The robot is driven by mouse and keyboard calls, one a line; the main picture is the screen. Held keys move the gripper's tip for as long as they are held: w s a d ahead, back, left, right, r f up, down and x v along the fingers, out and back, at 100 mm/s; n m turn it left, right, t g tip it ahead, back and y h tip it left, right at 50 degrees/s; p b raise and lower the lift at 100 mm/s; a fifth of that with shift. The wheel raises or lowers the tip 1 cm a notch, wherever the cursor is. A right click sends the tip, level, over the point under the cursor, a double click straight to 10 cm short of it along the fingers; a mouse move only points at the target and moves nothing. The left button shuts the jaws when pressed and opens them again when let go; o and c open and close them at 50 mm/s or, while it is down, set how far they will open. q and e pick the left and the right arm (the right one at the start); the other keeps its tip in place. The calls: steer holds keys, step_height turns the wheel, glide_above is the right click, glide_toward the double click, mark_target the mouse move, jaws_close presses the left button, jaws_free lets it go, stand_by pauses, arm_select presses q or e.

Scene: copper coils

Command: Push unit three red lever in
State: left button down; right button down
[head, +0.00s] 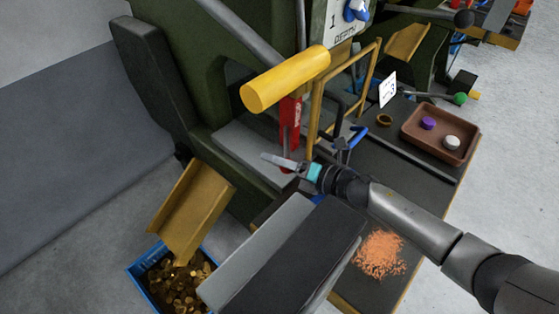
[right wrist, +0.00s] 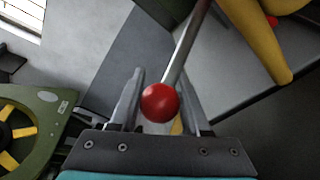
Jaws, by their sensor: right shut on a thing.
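The red lever shows as a red ball knob (right wrist: 160,102) on a thin metal rod in the right wrist view. The knob sits between the fingers of my right gripper (right wrist: 160,108), which is shut on it. In the head view my right gripper (head: 285,163) reaches in from the right, at the lower end of the rod below a red upright part (head: 291,115) of the green machine. The knob is small and partly hidden there. My left gripper is not in view.
A yellow cylinder (head: 285,80) juts out above my right gripper, and a yellow frame (head: 315,110) stands close beside it. Blue-handled levers (head: 357,137) are to the right. A brown tray (head: 413,148), orange shavings (head: 379,254) and a blue bin (head: 144,287) of coppery pieces lie around.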

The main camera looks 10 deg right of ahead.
steer(key=c, duration=0.7)
jaws_free()
steer(key=shift+w+d, duration=0.25)
steer(key=shift+d, duration=0.15)
steer(key=shift+o, duration=1.6)
steer(key=shift+a, duration=0.15)
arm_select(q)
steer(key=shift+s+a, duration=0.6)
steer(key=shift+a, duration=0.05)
arm_select(e)
steer(key=shift+s, duration=0.1)
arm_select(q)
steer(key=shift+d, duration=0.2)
arm_select(e)
steer(key=shift+s, duration=0.1)
steer(key=shift+s+d, duration=0.2)
steer(key=p+v, duration=0.1)
steer(key=v, duration=1.2)
steer(key=shift+r+p, duration=0.1)
steer(key=shift+p, duration=0.25)
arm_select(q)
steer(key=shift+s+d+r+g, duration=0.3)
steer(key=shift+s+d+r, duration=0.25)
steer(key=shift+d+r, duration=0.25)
arm_select(e)
steer(key=shift+s+d+r, duration=0.2)
steer(key=shift+s+d, duration=0.3)
steer(key=shift+d, duration=0.05)
